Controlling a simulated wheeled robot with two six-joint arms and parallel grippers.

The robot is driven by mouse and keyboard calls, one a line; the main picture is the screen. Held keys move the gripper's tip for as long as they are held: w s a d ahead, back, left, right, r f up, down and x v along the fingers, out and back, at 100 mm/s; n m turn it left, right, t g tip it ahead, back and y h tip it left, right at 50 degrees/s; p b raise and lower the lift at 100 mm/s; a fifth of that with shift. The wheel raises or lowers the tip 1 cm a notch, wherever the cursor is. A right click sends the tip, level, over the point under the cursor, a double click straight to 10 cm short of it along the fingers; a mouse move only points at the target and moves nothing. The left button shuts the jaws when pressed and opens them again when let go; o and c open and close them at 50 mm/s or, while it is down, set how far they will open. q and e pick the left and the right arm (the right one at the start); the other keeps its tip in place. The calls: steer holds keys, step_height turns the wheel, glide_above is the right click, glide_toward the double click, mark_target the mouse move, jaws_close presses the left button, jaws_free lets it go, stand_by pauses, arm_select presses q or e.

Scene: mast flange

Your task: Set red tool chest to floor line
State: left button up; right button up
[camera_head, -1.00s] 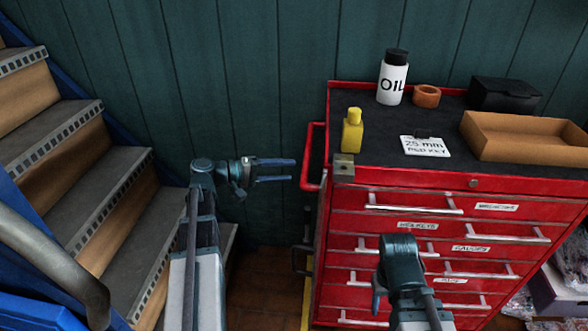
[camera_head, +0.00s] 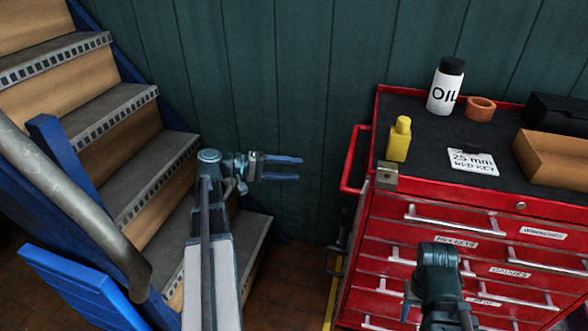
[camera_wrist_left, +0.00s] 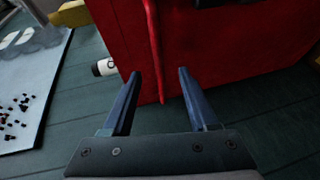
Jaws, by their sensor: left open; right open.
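The red tool chest (camera_head: 470,212) stands against the green wall at the right of the head view. A red side handle (camera_head: 352,160) sticks out from its left side. A yellow floor line (camera_head: 331,300) shows on the floor beside the chest's left edge. My left gripper (camera_head: 300,168) is open and empty, left of the handle with a gap. In the left wrist view, the chest's red side (camera_wrist_left: 235,55) lies ahead and the red bar (camera_wrist_left: 153,50) appears between the open fingers. My right gripper (camera_head: 412,300) is in front of the drawers, mostly hidden by its own wrist.
On the chest top are an oil bottle (camera_head: 445,88), an orange ring (camera_head: 480,108), a yellow bottle (camera_head: 399,140), a label card (camera_head: 472,161), a brown tray (camera_head: 555,158) and a black box (camera_head: 560,113). Stairs (camera_head: 110,110) with a grey rail (camera_head: 75,200) stand left.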

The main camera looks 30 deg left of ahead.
mark_target(347, 173)
arm_select(q)
steer(key=x, duration=0.5)
steer(key=b+x, duration=0.1)
steer(key=x, duration=0.4)
steer(key=s+d+b+x, duration=0.1)
steer(key=x, duration=0.5)
steer(key=shift+w+d+r, duration=0.1)
steer(key=shift+r, duration=0.2)
jaws_close()
stand_by(1.0)
